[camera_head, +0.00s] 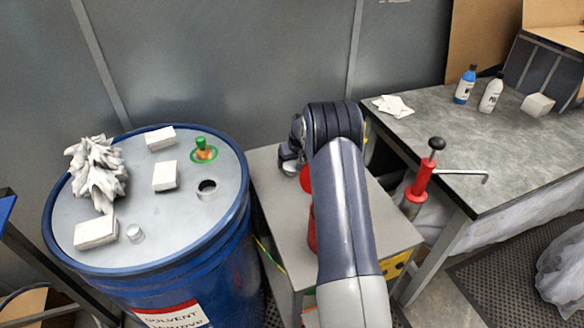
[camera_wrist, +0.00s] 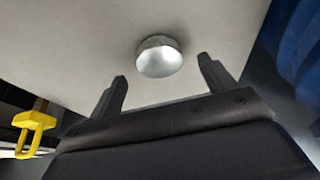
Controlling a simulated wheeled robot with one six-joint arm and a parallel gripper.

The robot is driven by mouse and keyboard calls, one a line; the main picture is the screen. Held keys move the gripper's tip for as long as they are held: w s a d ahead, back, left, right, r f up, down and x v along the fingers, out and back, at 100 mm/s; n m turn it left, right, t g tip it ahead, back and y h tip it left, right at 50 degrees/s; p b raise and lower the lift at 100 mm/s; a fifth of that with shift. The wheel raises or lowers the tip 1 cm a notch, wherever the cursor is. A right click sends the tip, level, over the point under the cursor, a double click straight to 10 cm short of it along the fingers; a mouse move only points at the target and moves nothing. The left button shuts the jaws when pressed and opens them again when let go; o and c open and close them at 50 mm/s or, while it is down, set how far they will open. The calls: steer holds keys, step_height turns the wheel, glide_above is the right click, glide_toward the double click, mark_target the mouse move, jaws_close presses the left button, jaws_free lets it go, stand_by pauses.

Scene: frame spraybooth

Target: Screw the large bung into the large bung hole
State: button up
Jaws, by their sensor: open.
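A round silver metal piece, which looks like the large bung (camera_wrist: 160,58), stands on a pale grey surface in the wrist view. My gripper (camera_wrist: 162,72) is open, its two dark fingertips apart on either side of the bung in the picture; I cannot tell whether they touch it. In the head view my gripper (camera_head: 290,152) is low over the grey cart (camera_head: 268,185), mostly hidden by my arm. The large bung hole (camera_head: 207,188) is a dark round opening with a metal rim in the blue drum's lid (camera_head: 165,215).
The lid also carries crumpled rags (camera_head: 97,172), several white blocks, a small metal cap (camera_head: 135,233) and a green-and-orange fitting (camera_head: 203,150). Red items stand on the cart beside my arm. A red hand pump (camera_head: 420,185) stands by the right bench (camera_head: 480,150), which holds two bottles.

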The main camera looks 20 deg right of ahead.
mark_target(292, 166)
steer(key=shift+p+x, duration=0.35)
steer(key=shift+x, duration=1.3)
steer(key=c, duration=1.1)
steer(key=shift+r, duration=0.1)
